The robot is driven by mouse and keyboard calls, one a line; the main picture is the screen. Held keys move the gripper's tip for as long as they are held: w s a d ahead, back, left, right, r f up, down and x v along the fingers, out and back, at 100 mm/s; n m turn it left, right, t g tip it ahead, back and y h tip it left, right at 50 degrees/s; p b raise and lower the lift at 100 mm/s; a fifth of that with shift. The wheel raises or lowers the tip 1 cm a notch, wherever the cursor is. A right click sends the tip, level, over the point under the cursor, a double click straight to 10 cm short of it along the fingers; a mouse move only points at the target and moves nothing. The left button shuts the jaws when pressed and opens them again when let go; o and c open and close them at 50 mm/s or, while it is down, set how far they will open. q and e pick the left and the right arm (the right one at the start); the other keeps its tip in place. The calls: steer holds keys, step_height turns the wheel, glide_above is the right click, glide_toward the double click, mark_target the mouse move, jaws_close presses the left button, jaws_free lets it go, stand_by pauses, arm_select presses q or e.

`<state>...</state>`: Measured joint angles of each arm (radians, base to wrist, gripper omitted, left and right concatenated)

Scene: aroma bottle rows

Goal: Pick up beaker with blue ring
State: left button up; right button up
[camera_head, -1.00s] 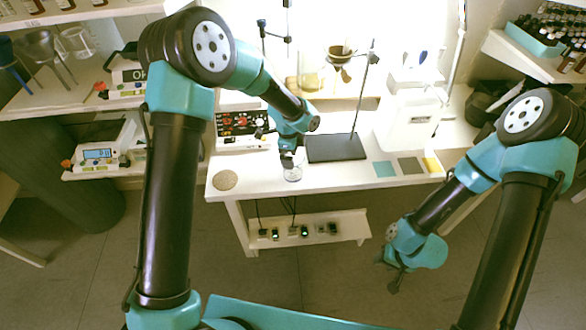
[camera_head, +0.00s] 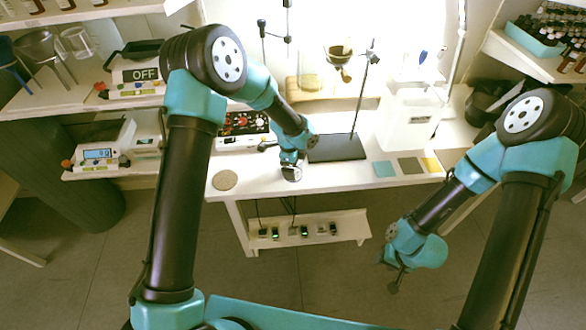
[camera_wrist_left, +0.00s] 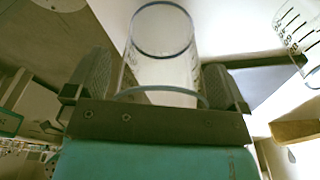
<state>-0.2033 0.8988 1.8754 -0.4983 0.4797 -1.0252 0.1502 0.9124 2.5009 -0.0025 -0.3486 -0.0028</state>
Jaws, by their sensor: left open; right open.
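A clear glass beaker with a blue ring around its rim shows in the left wrist view (camera_wrist_left: 162,62), standing between the two dark fingers of my left gripper (camera_wrist_left: 155,75). The fingers are open, one on each side of the beaker, with no clear grip on it. In the head view my left gripper (camera_head: 291,166) points down near the front of the white table (camera_head: 320,184), and it largely hides the beaker. My right gripper (camera_head: 395,277) is open and empty, hanging low at the right in front of the table.
A stand with a dark base (camera_head: 336,148) is right of my left gripper. A cork disc (camera_head: 225,180) lies to its left. Coloured squares (camera_head: 410,166) lie at the right. A second, graduated glass (camera_wrist_left: 301,38) is at the right in the left wrist view.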

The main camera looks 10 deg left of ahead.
arm_select(q)
steer(key=shift+c, duration=0.2)
steer(key=c, duration=1)
